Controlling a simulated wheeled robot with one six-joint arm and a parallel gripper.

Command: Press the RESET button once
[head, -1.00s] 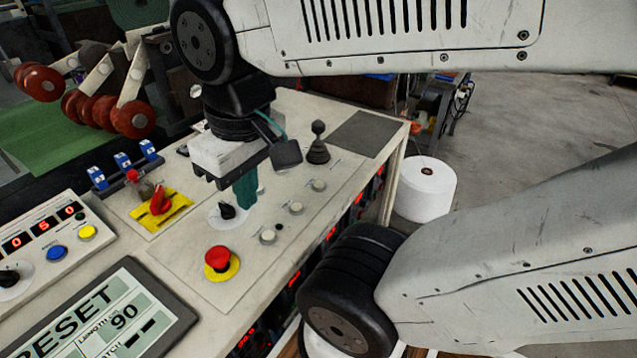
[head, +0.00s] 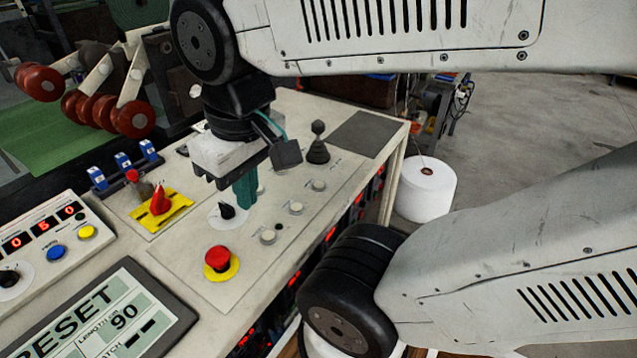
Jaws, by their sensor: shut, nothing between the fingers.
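The control panel (head: 190,262) carries several buttons with labels too small to read, so I cannot tell which one is RESET. Pale round buttons (head: 296,208) stand in a row right of my gripper, with another (head: 268,237) nearer the front and one (head: 319,185) farther back. My gripper (head: 246,205) points down with its teal fingers together and empty, over the panel beside a black rotary knob (head: 227,211). Another pale button behind the fingers is mostly hidden. A tilted display (head: 105,315) shows large letters reading "RESET", cut by the frame edge.
A red mushroom button (head: 217,259) on a yellow base stands nearer the front. A red switch (head: 160,199) on a yellow plate, blue (head: 57,253) and yellow (head: 87,232) buttons lie left. A black joystick (head: 318,143) stands behind right. A white roll (head: 427,190) stands on the floor.

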